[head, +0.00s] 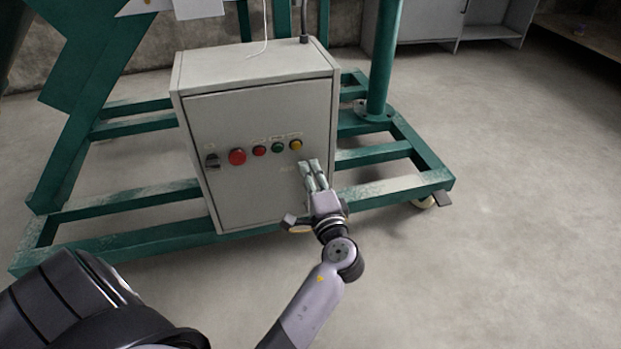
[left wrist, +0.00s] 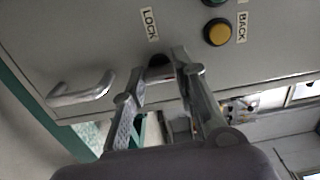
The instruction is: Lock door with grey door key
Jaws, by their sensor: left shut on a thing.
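The grey control cabinet (head: 255,195) stands on the green frame with its front door closed, or nearly so. My left gripper (head: 312,166) is at the right side of the door, below the yellow button (head: 296,145). In the left wrist view its fingertips (left wrist: 166,60) are closed around a small dark piece (left wrist: 158,68) beside the LOCK label (left wrist: 149,24). This piece looks like the door key at the lock. The fingers hide most of it, and its turn angle cannot be told. My right gripper is not in view.
A row of buttons, with a big red one (head: 237,157), and a dark switch (head: 212,160) are on the door. A metal handle (left wrist: 82,88) is near the fingers in the left wrist view. Green frame bars (head: 400,195) surround the cabinet. The floor at right is clear.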

